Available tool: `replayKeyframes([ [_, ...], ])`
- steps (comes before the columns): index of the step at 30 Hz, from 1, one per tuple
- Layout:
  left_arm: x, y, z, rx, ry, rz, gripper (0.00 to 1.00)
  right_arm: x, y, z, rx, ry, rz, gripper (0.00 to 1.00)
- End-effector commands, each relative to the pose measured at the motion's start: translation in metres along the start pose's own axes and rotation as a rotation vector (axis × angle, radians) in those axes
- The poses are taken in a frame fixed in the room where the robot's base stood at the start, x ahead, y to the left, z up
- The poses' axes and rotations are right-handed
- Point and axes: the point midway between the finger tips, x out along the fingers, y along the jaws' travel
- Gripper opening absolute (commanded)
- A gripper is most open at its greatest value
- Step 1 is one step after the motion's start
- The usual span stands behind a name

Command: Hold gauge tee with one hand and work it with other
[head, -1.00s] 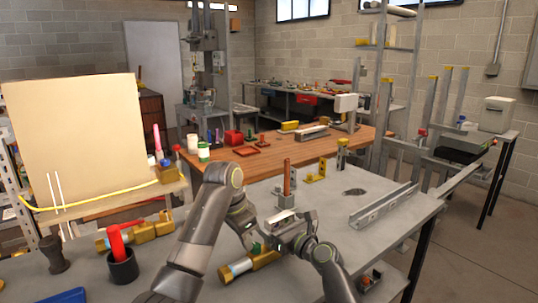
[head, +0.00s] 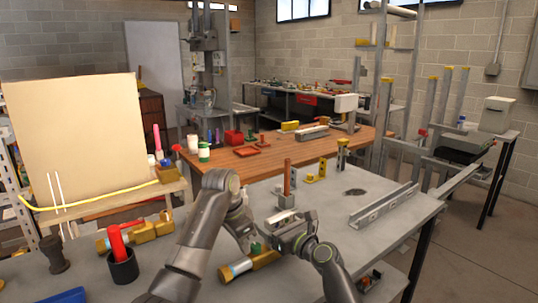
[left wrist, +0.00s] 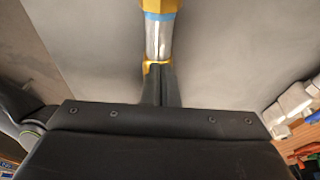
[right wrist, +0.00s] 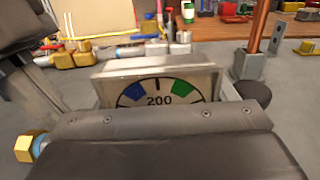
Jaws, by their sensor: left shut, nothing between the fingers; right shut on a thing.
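The gauge tee shows in the head view as a brass and silver fitting (head: 250,264) low over the grey bench. A square metal gauge (right wrist: 158,84) with a "200" dial, blue and green sectors faces the right wrist view, with a brass hex end (right wrist: 30,146) at lower left. My right gripper (head: 288,233) is shut on the gauge tee; its fingers are mostly hidden. My left gripper (left wrist: 159,78) is shut and empty, its fingertips at the brass part beside the silver, blue-banded tube (left wrist: 159,32). Whether they touch it is unclear.
A copper post in a grey block (head: 287,190) stands just behind the grippers. A metal channel (head: 384,206) lies to the right. A black cup with a red-handled item (head: 122,266) and brass fittings (head: 145,232) are at left. The bench at right has free room.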

Motion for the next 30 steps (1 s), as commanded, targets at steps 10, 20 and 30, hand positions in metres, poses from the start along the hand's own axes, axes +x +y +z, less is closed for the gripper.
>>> replayKeyframes([
  [10, 0.0010, 0.0001, 0.0003, 0.000, 0.000, 0.000, 0.00, -0.0002, -0.0006, 0.0001, 0.000, 0.000, -0.001, 0.30],
  [20, 0.0016, 0.0003, -0.0026, 0.000, -0.001, 0.001, 0.00, -0.0002, -0.0007, 0.0001, 0.000, 0.000, -0.001, 0.30],
  [30, 0.0027, 0.0006, -0.0066, 0.000, -0.001, 0.001, 0.00, -0.0002, -0.0006, 0.0001, -0.001, 0.000, -0.001, 0.30],
])
